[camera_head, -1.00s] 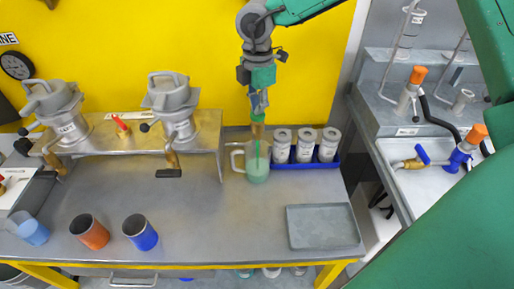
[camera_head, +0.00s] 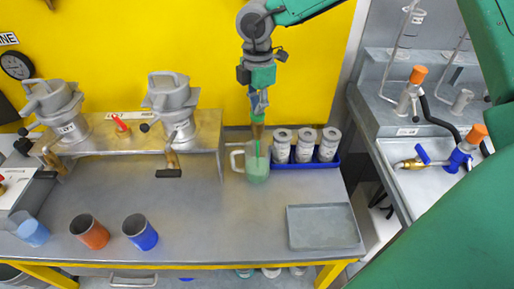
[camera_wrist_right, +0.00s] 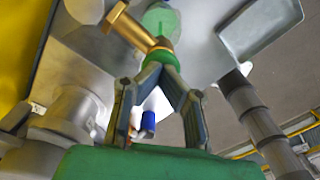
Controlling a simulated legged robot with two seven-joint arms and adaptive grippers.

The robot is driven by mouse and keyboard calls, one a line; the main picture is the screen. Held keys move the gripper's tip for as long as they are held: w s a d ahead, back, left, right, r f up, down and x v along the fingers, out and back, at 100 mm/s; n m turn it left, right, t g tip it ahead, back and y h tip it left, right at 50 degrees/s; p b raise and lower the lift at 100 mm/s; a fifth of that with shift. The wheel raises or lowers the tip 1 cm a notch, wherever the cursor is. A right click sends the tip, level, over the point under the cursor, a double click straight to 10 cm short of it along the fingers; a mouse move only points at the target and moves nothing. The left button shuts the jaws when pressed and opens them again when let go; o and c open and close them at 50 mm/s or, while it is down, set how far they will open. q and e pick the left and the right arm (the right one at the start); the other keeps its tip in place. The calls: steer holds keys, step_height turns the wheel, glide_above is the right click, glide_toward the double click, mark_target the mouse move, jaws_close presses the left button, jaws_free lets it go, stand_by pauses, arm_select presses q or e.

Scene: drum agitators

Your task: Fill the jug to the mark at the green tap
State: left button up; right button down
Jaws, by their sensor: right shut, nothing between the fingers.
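A clear jug (camera_head: 256,168) with a handle on its left stands upright at the back of the bench and holds pale green liquid. Its fill mark is too small to make out. Right above it is the brass tap with a green collar (camera_head: 257,131); a thin green streak runs from it down into the jug. In the right wrist view the collar (camera_wrist_right: 162,58) and brass spout stand just beyond my fingers, with the jug (camera_wrist_right: 160,19) behind. My right gripper (camera_head: 258,104) is shut and empty, pointing down at the tap top. My left gripper is not in view.
Several white canisters (camera_head: 305,148) stand in a blue rack close right of the jug. A grey tray (camera_head: 325,226) lies front right. Orange (camera_head: 90,232) and blue (camera_head: 140,233) cups stand front left. Drum agitators stand on a shelf at left. The bench middle is clear.

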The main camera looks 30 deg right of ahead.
stand_by(0.4)
step_height(320, 180, up, 7)
steer(key=p, duration=0.7)
steer(key=shift+r, duration=0.15)
steer(key=shift+f, duration=0.2)
